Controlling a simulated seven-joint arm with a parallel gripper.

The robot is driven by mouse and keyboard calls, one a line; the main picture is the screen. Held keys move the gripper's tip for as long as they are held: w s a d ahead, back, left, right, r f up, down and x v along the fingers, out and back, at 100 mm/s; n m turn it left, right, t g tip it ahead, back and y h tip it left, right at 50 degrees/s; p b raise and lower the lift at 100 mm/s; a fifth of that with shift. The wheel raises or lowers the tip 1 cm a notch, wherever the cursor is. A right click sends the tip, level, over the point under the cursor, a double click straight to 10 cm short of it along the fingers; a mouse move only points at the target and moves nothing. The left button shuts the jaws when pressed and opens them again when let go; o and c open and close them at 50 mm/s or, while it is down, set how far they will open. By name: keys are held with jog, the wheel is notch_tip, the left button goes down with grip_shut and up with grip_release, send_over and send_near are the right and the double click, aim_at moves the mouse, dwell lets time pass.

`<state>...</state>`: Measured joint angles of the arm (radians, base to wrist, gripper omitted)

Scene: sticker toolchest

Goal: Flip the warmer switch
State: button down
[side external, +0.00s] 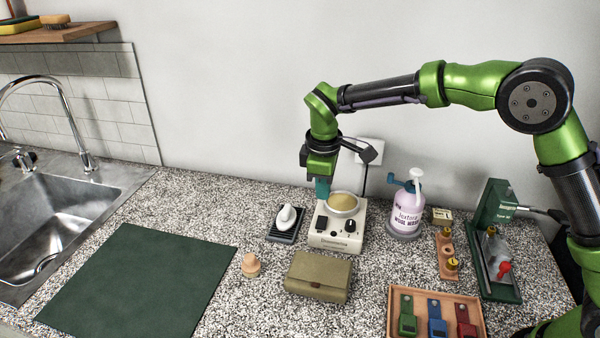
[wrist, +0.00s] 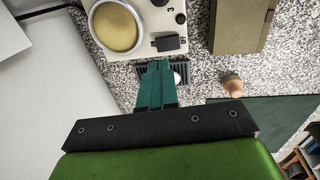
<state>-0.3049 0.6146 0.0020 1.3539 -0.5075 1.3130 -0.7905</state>
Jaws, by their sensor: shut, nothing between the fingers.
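The warmer (side external: 336,241) is a small cream box on the speckled counter, with a round dish of yellowish wax on top. Its black switch (side external: 322,222) is on the front left of the top, beside a round black knob (side external: 350,226). In the wrist view the switch (wrist: 168,43) lies just beyond my fingertips; which way it is set is too small to tell. My gripper (side external: 322,194), with teal fingers, points down above the left side of the warmer. In the wrist view the fingers (wrist: 158,66) are together and empty, seemingly apart from the switch.
A small iron (side external: 286,217) on a dark rest stands left of the warmer. An olive case (side external: 318,276) lies in front, and a wooden stamp (side external: 251,265) front left. A spray bottle (side external: 407,207) stands right. The green mat (side external: 140,283) is clear.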

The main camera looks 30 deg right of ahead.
aim_at(323, 217)
jog(key=f, duration=0.6)
jog(key=shift+w+d+f, duration=0.3)
jog(key=shift+w+f, duration=0.05)
